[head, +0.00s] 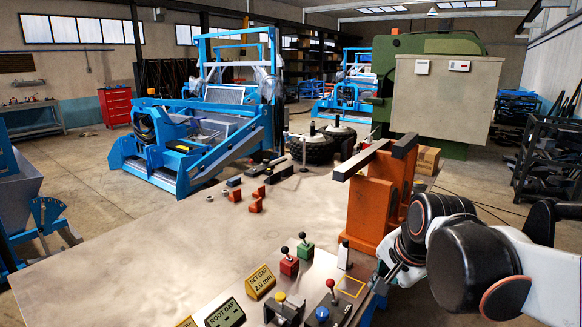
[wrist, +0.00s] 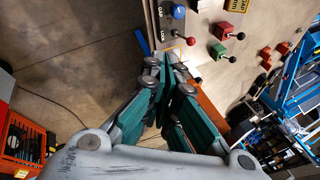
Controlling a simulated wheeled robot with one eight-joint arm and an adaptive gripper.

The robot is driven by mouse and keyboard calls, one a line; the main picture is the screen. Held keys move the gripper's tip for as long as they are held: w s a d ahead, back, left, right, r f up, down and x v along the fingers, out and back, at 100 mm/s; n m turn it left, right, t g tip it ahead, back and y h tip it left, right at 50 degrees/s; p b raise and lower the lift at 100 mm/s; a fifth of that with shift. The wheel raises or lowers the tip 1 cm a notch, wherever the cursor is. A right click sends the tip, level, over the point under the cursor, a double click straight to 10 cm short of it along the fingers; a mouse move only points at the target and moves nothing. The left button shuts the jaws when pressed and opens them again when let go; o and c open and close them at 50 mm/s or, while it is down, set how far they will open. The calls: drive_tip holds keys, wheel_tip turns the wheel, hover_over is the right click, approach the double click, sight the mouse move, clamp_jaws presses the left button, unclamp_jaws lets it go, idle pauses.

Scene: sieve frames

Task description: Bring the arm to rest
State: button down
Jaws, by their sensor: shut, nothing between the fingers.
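My gripper (wrist: 167,66) is shut and empty in the wrist view, its green-grey fingers together over the edge of the workbench. In the head view my arm reaches in from the right. Below the fingers in the wrist view I see the bench edge and the floor.
The workbench (head: 160,245) carries a red-based lever (head: 289,263), a green-based lever (head: 305,247), a yellow sign (head: 262,282) and small orange blocks (head: 255,205). Its left half is clear. A blue machine (head: 195,135) and a green machine (head: 440,90) stand behind.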

drive_tip(key=s+d+f+n+t, duration=0.1)
drive_tip(key=s+f+n, duration=0.1)
drive_tip(key=s+n, duration=0.9)
drive_tip(key=s, duration=0.3)
drive_tip(key=shift+s+f+n+t+h+b, duration=0.15)
drive_tip(key=shift+f+n+t+h+b, duration=0.15)
drive_tip(key=shift+h+b, duration=0.1)
idle(1.0)
